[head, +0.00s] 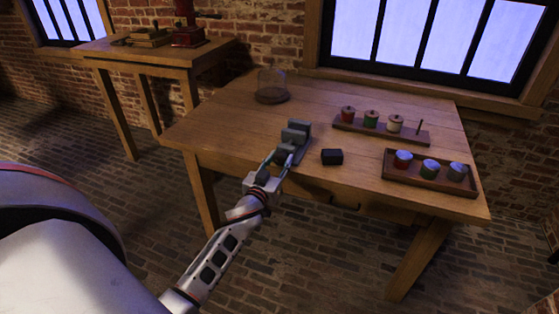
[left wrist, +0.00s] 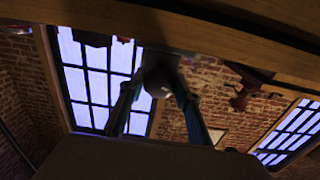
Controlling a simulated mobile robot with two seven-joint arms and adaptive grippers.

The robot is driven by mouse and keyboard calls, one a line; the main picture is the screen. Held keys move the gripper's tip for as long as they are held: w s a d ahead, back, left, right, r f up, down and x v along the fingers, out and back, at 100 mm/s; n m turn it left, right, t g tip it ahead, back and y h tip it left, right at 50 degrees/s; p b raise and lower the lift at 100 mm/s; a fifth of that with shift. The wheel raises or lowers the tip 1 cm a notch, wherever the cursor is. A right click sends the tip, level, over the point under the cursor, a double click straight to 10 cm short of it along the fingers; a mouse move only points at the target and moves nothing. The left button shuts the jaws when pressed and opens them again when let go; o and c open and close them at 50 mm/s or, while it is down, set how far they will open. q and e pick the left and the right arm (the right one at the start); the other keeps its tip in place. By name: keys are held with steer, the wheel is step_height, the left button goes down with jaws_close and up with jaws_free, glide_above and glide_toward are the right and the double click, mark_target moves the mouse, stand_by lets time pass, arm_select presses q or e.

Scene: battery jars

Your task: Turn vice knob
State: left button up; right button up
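The grey metal vice (head: 298,134) stands at the front left edge of the wooden table. My left gripper (head: 279,158) is at its near side, at the table edge. In the left wrist view, the vice's rounded knob (left wrist: 159,82) lies between the two fingertips of my left gripper (left wrist: 159,88). The fingers stand apart on either side of the knob and look open. Whether they touch it cannot be told. In the head view the gripper hides the knob. My right gripper is not in view.
A small black box (head: 332,157) sits right of the vice. Behind are a glass dome (head: 271,84) and a rack (head: 346,125) with several spools. A wooden tray (head: 426,182) of jars is at the right. A side table (head: 150,52) stands at the back left.

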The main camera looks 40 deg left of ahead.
arm_select(q)
steer(key=shift+m, duration=0.7)
steer(key=o, duration=1.1)
steer(key=shift+s, duration=0.1)
steer(key=v, duration=1.1)
steer(key=shift+s, duration=0.4)
steer(key=shift+d, duration=0.1)
